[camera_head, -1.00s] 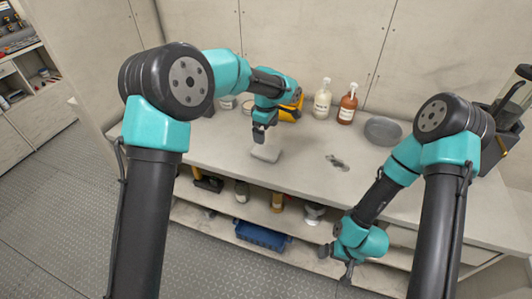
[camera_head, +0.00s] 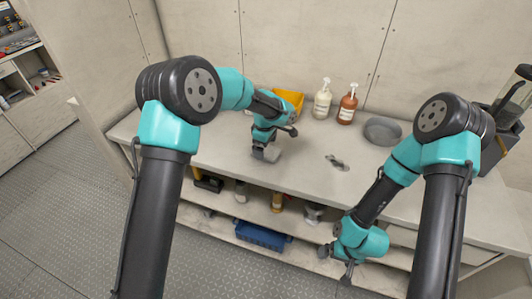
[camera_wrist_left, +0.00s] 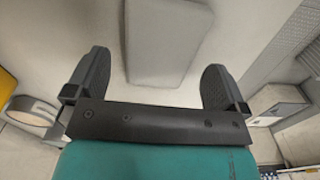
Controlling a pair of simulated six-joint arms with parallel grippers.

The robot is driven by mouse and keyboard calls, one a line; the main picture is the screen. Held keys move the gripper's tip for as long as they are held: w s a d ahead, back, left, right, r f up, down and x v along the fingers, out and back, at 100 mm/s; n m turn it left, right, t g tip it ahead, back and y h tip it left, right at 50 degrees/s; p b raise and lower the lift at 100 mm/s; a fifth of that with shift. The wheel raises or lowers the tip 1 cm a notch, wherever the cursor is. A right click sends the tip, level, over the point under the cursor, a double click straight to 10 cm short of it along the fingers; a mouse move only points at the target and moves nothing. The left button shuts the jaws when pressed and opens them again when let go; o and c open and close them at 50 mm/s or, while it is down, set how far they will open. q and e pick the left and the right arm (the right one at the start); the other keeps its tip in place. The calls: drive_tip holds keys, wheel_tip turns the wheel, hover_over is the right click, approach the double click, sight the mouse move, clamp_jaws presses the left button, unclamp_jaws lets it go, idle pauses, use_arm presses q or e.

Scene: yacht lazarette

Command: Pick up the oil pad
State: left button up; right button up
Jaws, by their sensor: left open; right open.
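The oil pad (camera_wrist_left: 165,40) is a pale grey, flat rectangular block lying on the light worktop. In the left wrist view it lies ahead of the open fingers of my left gripper (camera_wrist_left: 158,85), in line with the gap between them. In the head view the pad (camera_head: 272,154) shows beside my left gripper (camera_head: 260,155), which partly hides it. My left gripper is low over the worktop; contact with the pad cannot be told. My right gripper (camera_head: 347,272) is open and empty, in front of the bench's lower shelves.
A yellow bin (camera_head: 289,98), a white pump bottle (camera_head: 322,99), a brown pump bottle (camera_head: 347,103) and a grey bowl (camera_head: 382,131) stand along the back. Small grey metal pieces (camera_head: 337,162) lie right of the pad. A blue crate (camera_head: 262,236) sits on the lower shelf.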

use_arm(q)
wheel_tip(320, 180, down, 2)
idle(0.5)
drive_tip(key=c, duration=0.9)
